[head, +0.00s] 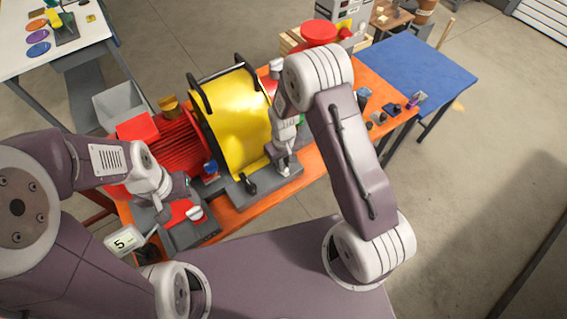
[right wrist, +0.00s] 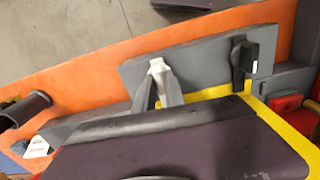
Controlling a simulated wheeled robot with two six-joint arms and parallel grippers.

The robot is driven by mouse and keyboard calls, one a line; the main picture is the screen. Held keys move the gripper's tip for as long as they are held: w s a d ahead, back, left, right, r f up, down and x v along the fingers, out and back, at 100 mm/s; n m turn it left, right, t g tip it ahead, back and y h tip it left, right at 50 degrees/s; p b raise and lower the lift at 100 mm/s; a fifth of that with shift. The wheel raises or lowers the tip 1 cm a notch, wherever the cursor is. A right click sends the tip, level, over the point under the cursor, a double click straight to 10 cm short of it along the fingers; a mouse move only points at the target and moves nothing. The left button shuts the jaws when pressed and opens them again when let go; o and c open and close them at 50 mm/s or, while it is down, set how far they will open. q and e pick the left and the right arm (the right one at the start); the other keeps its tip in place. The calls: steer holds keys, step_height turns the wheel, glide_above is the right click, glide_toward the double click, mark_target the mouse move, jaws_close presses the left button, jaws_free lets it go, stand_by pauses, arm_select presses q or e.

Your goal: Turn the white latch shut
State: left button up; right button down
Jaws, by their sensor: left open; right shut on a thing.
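The white latch (right wrist: 157,66) stands on a grey plate (right wrist: 195,65) in the right wrist view. My right gripper (right wrist: 157,90) is shut on it, with one grey finger on each side. In the head view the white latch (head: 284,171) shows small at the front of the plate, below my right gripper (head: 285,158), which partly hides it. My left gripper (head: 171,203) is open at the lower left, over a grey tray-like base, apart from the latch.
A black latch (right wrist: 239,66) stands on the same plate, beside the yellow guard (head: 238,112). The red motor (head: 165,145) lies left of the guard. A white cap (head: 194,212) is close to my left gripper. Small parts lie on the orange bench's right end.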

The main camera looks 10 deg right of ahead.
steer(key=shift+w+r+n, duration=0.15)
steer(key=shift+w+n, duration=0.15)
steer(key=shift+n, duration=0.1)
steer(key=c, duration=1.6)
jaws_free()
steer(key=shift+o, duration=1)
steer(key=shift+s, duration=0.1)
step_height(320, 180, up, 9)
steer(key=b, duration=0.1)
steer(key=shift+b, duration=0.3)
